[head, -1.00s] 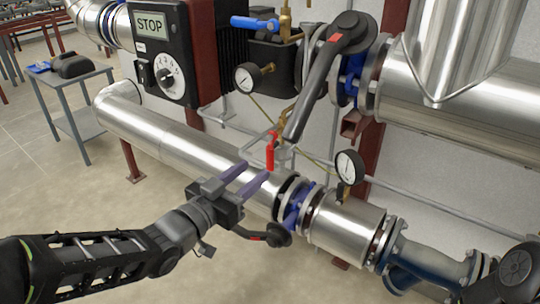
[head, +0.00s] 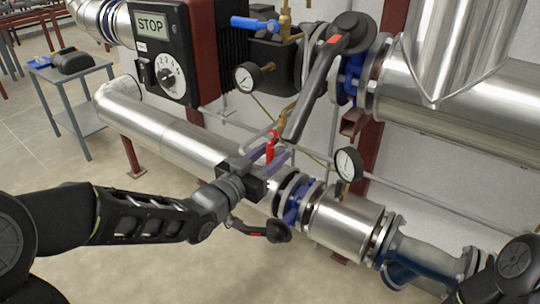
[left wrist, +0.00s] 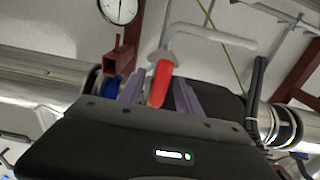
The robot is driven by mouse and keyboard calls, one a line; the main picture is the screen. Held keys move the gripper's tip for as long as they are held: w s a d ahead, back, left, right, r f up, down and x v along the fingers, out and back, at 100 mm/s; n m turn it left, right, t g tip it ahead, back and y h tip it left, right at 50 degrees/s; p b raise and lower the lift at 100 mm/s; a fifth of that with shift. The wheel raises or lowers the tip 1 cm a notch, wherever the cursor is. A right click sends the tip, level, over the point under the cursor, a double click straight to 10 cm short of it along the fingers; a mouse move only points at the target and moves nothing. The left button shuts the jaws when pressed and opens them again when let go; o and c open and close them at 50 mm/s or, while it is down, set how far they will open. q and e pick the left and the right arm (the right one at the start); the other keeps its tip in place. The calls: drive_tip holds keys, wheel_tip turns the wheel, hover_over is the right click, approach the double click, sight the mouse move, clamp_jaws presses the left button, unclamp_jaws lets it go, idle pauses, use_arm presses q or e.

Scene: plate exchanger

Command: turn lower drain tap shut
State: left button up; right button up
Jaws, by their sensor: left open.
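The drain tap has a red handle (head: 270,146) that stands about upright above the lower silver pipe in the head view. In the left wrist view the red handle (left wrist: 160,85) is between my two purple fingers. My left gripper (head: 276,151) is open around the handle, with a finger on each side. A gap shows between the handle and each finger in the wrist view. The fingers partly cover the tap in the head view. My right gripper is not in view.
A long black lever (head: 315,90) hangs close behind the tap. A black lever valve (head: 277,232) is below the gripper. A pressure gauge (head: 347,164) stands to the right, and another gauge (head: 247,77) is above.

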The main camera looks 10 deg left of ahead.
use_arm(q)
drive_tip(key=shift+c, duration=0.5)
clamp_jaws()
idle(0.8)
